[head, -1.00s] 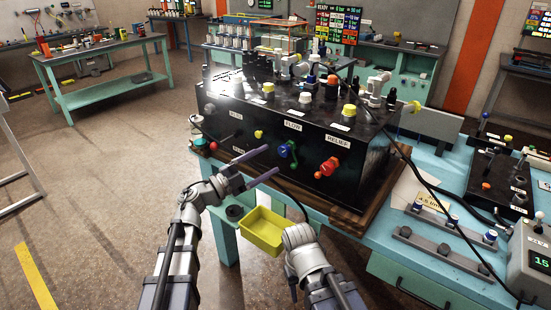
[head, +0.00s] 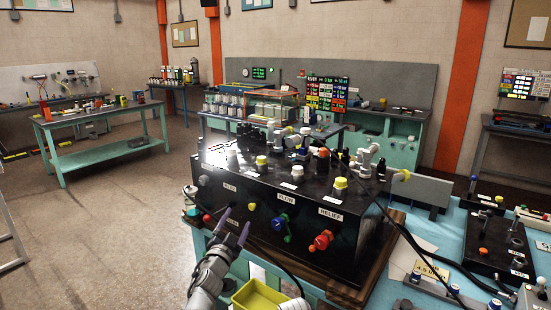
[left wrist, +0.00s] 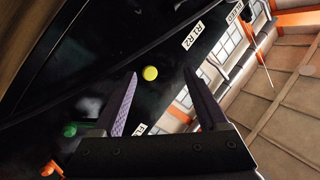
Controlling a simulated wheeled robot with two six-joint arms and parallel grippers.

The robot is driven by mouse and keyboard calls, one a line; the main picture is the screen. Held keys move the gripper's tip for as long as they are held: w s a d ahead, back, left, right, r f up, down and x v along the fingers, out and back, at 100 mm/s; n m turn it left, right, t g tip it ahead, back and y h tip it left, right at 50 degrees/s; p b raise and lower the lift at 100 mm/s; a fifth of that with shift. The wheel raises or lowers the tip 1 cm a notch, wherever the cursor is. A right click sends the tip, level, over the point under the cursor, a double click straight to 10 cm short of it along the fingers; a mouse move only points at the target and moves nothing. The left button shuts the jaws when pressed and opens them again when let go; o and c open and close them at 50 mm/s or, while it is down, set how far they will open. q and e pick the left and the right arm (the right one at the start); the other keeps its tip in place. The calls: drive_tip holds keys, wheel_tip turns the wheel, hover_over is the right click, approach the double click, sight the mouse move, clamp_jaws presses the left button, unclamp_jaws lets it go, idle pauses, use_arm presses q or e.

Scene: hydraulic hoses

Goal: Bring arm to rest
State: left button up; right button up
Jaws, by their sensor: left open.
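My left gripper (head: 236,217) is open and empty in the head view. Its two purple-grey fingers point up toward the lower left of the black hydraulic box's front (head: 270,205), left of the green knob (head: 282,226). A yellow knob (left wrist: 150,73) shows there beyond the fingers. I cannot tell whether the gripper touches the box. Only a small pale part of my right arm shows at the bottom edge; its gripper fingers are not seen.
A red knob (head: 321,241) sits on the box front. A yellow tray (head: 258,296) lies below, cut by the frame. Black hoses run along the box's right side. A black valve block (head: 495,245) stands on the blue bench at right. Open floor (head: 110,220) lies left.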

use_arm(q)
drive_tip(key=s+f+n+g+y+p, duration=0.1)
drive_tip(key=s+f+n+g+y, duration=0.25)
drive_tip(key=f, duration=0.35)
drive_tip(key=s+f+n+g+y+p, duration=0.1)
drive_tip(key=s+f+n+g+y, duration=0.3)
drive_tip(key=f, duration=0.3)
drive_tip(key=s+d+f+g, duration=0.2)
drive_tip(key=s+g, duration=0.2)
drive_tip(key=s, duration=0.3)
drive_tip(key=s+d+f+g+h, duration=0.1)
drive_tip(key=s+d+f+g, duration=0.1)
drive_tip(key=s, duration=0.6)
drive_tip(key=s+d+f+m+g+h, duration=0.1)
drive_tip(key=s+d+f+g, duration=0.1)
drive_tip(key=s+g, duration=0.4)
drive_tip(key=shift+s+f+p, duration=0.4)
drive_tip(key=shift+s+f, duration=0.25)
drive_tip(key=shift+f, duration=0.2)
